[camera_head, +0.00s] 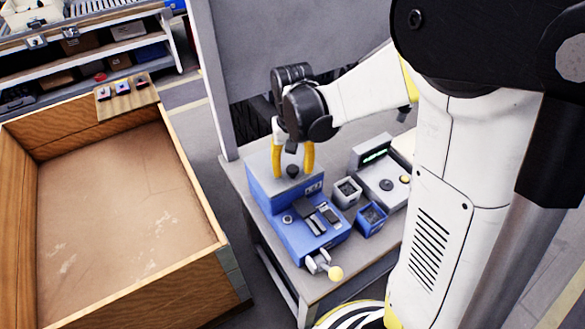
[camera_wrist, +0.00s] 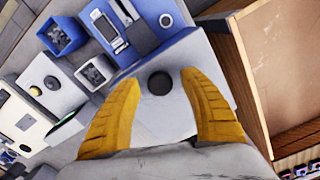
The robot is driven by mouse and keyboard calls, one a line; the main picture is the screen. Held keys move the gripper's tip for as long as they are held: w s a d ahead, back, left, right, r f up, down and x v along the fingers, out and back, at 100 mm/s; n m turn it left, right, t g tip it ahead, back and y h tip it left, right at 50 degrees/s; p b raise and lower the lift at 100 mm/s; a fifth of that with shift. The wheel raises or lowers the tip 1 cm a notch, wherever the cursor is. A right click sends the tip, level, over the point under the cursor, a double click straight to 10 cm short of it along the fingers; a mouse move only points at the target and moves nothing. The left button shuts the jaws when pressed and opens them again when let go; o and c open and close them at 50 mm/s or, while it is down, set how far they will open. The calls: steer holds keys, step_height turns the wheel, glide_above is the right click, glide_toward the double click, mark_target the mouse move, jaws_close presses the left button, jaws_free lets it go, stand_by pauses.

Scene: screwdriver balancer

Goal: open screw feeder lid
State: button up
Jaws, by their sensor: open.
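The screw feeder is a blue box-shaped machine (camera_head: 290,227) on the grey table. Its light grey lid (camera_wrist: 182,62) lies flat on top with a round black knob (camera_wrist: 159,83) in its middle; the knob also shows in the head view (camera_head: 292,170). My gripper (camera_head: 293,174) points down over the lid. In the wrist view my open yellow fingers (camera_wrist: 160,78) stand on either side of the knob, with a gap on both sides. The exact height of the fingertips above the lid is hard to tell.
Two small bins, one grey (camera_head: 345,193) and one blue (camera_head: 371,217), stand right of the feeder. A grey device with a green display (camera_head: 381,178) is behind them. A large wooden crate (camera_head: 190,195) stands to the left.

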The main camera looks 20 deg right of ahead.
mark_target(282, 163)
jaws_close()
steer(key=shift+r, duration=0.1)
steer(key=shift+r, duration=0.1)
steer(key=shift+w+a+r+p, duration=0.1)
steer(key=shift+w+r+p, duration=0.25)
steer(key=shift+r+p, duration=0.4)
steer(key=w+a+r+p, duration=0.1)
steer(key=w+r+p, duration=0.1)
steer(key=w, duration=0.5)
steer(key=w+a+r+p, duration=0.2)
steer(key=w+r, duration=0.3)
steer(key=w, duration=0.3)
